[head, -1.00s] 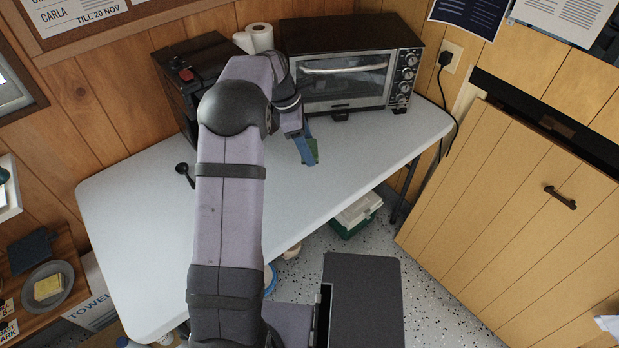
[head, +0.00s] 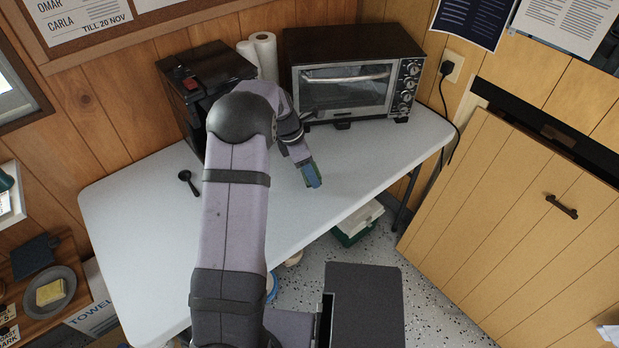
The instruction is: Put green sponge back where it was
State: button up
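My gripper (head: 311,178) is over the white table, in front of the toaster oven, with its blue fingers pointing down toward the front right. The green sponge (head: 316,168) shows only as a thin green edge beside the blue finger. The gripper looks shut on it, and most of it is hidden behind the finger. I cannot tell whether the sponge touches the table.
The toaster oven (head: 352,75), a black coffee machine (head: 205,75) and paper rolls (head: 266,55) stand along the back. A black scoop (head: 188,181) lies on the white table (head: 140,230), whose front is clear. A yellow sponge (head: 51,292) sits on a grey plate at lower left.

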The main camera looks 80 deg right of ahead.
jog(key=shift+f, duration=1.95)
jog(key=shift+f, duration=0.1)
jog(key=o, duration=1)
